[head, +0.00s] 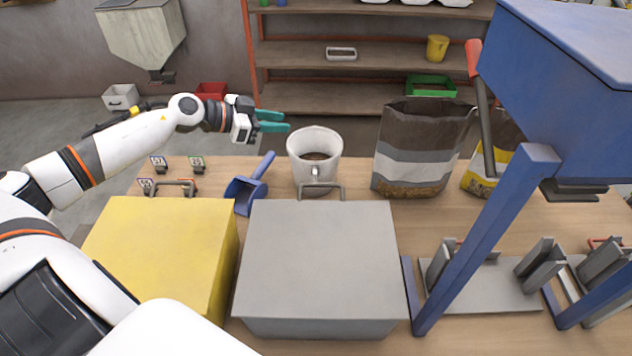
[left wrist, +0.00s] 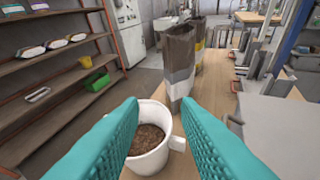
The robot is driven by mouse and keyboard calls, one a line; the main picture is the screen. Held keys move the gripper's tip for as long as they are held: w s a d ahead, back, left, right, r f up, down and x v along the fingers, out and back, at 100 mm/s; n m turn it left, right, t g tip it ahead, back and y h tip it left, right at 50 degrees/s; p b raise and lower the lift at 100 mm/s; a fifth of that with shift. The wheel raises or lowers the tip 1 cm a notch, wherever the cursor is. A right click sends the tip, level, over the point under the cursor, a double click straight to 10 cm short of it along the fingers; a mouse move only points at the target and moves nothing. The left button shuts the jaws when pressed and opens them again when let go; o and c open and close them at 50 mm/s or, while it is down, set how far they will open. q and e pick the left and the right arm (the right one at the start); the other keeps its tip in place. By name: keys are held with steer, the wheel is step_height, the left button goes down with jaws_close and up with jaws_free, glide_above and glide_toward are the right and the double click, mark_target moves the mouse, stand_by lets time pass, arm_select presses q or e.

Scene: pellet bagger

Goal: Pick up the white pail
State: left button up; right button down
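The white pail (head: 315,153) stands upright on the wooden bench, with brown pellets inside. It also shows in the left wrist view (left wrist: 150,160), beyond and between my fingers. My left gripper (head: 272,121) is open and empty, with teal fingers. It is to the left of the pail and higher than its rim in the head view, apart from it. My right gripper is not in view.
A blue scoop (head: 248,186) lies left of the pail. A grey box (head: 320,270) and a yellow box (head: 165,250) stand in front. An open bag (head: 420,150) stands to the right. A blue hopper frame (head: 490,235) rises at right.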

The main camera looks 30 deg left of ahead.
arm_select(q)
steer(key=b, duration=0.8)
glide_toward(320, 160)
steer(key=p+x, duration=0.1)
steer(key=x, duration=0.9)
steer(key=shift+w+r, duration=0.1)
steer(key=shift+r, duration=0.05)
steer(key=shift+a, duration=0.1)
jaws_close()
